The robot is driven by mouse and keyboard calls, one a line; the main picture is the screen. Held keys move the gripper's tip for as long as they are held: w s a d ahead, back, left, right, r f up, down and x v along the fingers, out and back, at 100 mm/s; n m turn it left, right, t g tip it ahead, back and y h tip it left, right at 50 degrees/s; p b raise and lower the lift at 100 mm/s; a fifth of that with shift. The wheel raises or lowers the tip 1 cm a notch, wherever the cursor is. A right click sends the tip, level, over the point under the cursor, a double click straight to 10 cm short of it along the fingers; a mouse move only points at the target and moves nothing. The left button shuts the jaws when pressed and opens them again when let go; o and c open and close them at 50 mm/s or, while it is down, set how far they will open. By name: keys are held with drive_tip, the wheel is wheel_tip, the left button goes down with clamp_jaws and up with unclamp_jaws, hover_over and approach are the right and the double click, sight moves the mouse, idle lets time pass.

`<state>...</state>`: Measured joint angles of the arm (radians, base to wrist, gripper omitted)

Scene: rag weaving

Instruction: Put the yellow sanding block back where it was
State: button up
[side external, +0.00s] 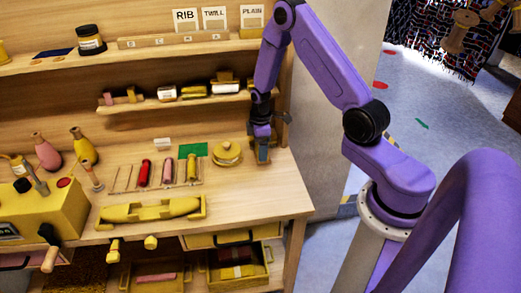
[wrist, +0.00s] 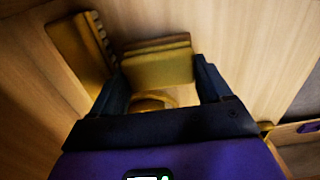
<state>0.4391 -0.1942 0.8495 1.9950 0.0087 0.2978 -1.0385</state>
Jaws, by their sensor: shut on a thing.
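My gripper (side external: 262,153) is low over the right end of the wooden bench in the side external view, fingers pointing down. In the wrist view, my gripper (wrist: 160,77) is shut on a yellow block (wrist: 158,66), which spans the space between the two dark fingers. The block has a layered upper edge and looks like the sanding block. In the side external view it is mostly hidden by the fingers, and I cannot tell whether it touches the bench.
A round yellow object (side external: 227,153) sits just left of my gripper, with a green patch (side external: 193,150) farther left. A shelf (side external: 180,102) runs behind. A notched yellow piece (wrist: 78,48) lies left in the wrist view.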

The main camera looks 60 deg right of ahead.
drive_tip(key=shift+f, duration=0.65)
drive_tip(key=shift+f, duration=0.1)
drive_tip(key=o, duration=1.1)
drive_tip(key=shift+c, duration=0.2)
